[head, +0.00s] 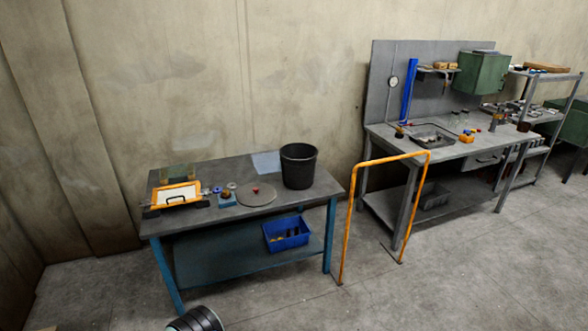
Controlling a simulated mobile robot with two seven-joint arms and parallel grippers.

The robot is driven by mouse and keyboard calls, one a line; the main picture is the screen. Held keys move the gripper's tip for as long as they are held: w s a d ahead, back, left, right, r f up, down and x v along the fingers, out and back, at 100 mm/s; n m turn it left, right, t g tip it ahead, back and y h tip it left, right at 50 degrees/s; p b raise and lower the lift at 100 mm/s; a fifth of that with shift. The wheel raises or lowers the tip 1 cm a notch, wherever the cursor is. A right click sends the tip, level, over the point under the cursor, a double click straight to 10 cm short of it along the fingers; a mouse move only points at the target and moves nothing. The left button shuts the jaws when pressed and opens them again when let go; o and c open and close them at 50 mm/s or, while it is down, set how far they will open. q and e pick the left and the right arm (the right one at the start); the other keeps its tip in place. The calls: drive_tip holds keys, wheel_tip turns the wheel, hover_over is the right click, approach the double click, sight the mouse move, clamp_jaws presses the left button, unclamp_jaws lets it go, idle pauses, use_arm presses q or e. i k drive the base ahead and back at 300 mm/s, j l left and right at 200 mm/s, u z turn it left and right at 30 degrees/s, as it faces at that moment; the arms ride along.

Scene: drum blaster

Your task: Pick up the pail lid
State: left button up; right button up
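The pail lid (257,198) is a flat grey disc with a small red knob. It lies flat on the top of the blue-legged workbench (220,171), near the front edge. The black pail (298,166) stands upright and open on the same bench, just right of and behind the lid. The lid and the pail look close together but separate. Neither of my grippers shows in the head view.
Left of the lid are a small blue block (227,200) and an orange-framed case (178,195). A blue bin (286,233) sits on the lower shelf. An orange rail (346,225) stands right of the bench. Floor in front is mostly clear.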

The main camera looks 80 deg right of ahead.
sight(256, 194)
drive_tip(key=z, duration=2.6)
